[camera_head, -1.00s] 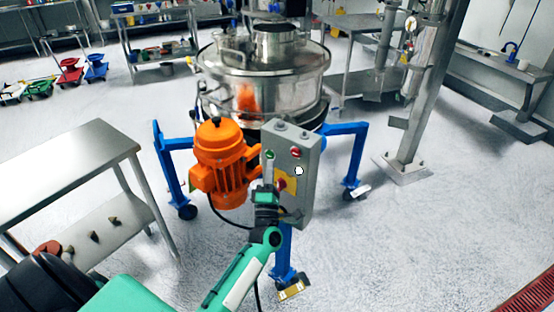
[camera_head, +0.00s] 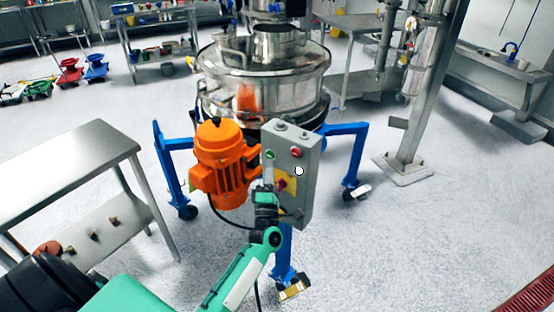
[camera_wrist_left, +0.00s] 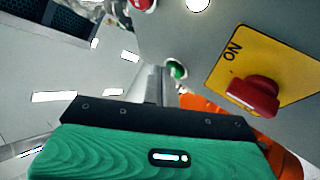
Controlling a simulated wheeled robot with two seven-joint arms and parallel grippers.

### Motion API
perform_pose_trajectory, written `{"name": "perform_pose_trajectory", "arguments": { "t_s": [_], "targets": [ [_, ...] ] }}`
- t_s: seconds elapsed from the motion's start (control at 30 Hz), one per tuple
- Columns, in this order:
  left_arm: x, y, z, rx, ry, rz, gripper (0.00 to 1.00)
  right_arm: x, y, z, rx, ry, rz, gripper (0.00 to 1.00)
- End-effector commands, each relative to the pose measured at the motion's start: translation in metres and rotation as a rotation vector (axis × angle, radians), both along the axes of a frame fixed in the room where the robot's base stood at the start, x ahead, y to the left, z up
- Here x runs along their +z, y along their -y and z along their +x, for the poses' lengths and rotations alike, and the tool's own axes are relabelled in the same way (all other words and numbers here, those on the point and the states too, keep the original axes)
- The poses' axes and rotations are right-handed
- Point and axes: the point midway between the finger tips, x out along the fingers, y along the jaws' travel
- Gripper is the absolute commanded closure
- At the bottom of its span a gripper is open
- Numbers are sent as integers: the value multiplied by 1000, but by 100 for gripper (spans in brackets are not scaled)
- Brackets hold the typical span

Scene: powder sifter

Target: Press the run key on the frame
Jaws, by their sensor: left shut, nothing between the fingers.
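The grey control box (camera_head: 305,185) stands on the blue frame (camera_head: 345,129) of the steel sifter (camera_head: 262,75). A green button (camera_head: 270,155), likely the run key, is on the box's front at upper left; it also shows in the left wrist view (camera_wrist_left: 176,69). My left gripper (camera_head: 268,165) is shut and empty, pointing up, its tips just below the green button. In the left wrist view the thin fingers (camera_wrist_left: 168,88) reach close to the button; I cannot tell whether they touch. My right gripper is not in view.
A red button (camera_head: 296,152), a white round one (camera_head: 299,171) and a red knob (camera_wrist_left: 255,95) on a yellow plate are close by on the box. An orange motor (camera_head: 225,165) stands left of it. A steel table (camera_head: 70,160) is at left.

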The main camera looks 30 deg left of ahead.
Motion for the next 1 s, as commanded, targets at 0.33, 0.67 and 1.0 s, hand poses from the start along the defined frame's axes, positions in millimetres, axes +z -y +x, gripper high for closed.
{"name": "perform_pose_trajectory", "arguments": {
  "t_s": [0.33,0.67,1.0],
  "targets": [
    [0,0,0,0,0,0,100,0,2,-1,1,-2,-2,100],
    [0,-4,2,0,1,0,100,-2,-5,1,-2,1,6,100],
    [0,-19,10,1,0,2,100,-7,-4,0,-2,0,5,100]
  ]
}}
